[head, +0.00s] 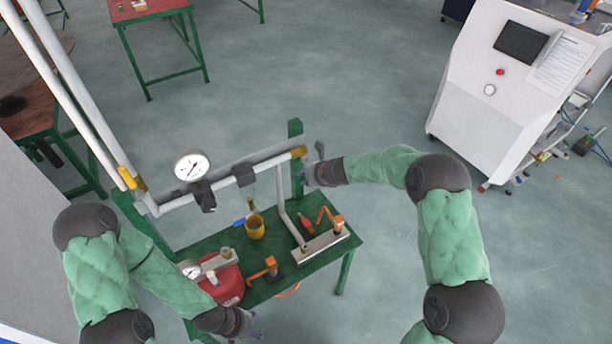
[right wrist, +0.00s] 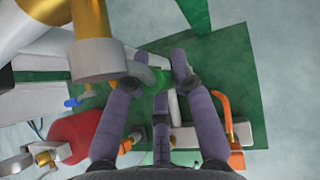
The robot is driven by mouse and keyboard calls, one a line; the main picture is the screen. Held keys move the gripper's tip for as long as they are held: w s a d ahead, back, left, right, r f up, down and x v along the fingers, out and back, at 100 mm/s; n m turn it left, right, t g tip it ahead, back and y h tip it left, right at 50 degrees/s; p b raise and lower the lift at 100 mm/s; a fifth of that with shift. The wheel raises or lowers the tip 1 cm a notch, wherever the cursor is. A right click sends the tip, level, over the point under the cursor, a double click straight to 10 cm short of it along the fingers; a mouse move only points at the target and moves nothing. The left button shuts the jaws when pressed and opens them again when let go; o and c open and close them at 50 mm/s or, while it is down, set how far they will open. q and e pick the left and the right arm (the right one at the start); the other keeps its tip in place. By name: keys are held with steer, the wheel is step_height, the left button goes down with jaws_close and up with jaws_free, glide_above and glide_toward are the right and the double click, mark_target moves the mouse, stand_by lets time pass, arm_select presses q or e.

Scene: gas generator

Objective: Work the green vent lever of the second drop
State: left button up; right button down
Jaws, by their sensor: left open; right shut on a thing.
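A grey pipe (head: 225,181) with a round dial gauge (head: 192,166) runs above a green table. It has a yellow end (head: 298,152) at the right. My right gripper (head: 308,172) is at this end, beside a green post. In the right wrist view its fingers (right wrist: 160,78) close around a small green piece (right wrist: 156,80), which looks like the vent lever; the fingers partly hide it. I cannot make out the lever in the head view. My left gripper (head: 245,325) is open and empty by the table's front edge, near a red cylinder (head: 226,284).
The green table (head: 190,243) carries a yellow cup (head: 255,228) with tools, an orange clamp (head: 268,268) and a metal block (head: 320,244) with an orange handle. A white control cabinet (head: 490,90) stands at the right. The floor between is clear.

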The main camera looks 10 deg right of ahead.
steer(key=shift+s+a+f, duration=0.1)
steer(key=shift+f, duration=0.05)
steer(key=c, duration=1)
jaws_free()
steer(key=shift+r, duration=0.2)
steer(key=shift+s+d+r, duration=0.1)
steer(key=shift+d+r, duration=0.1)
steer(key=v, duration=1.1)
steer(key=shift+s, duration=0.15)
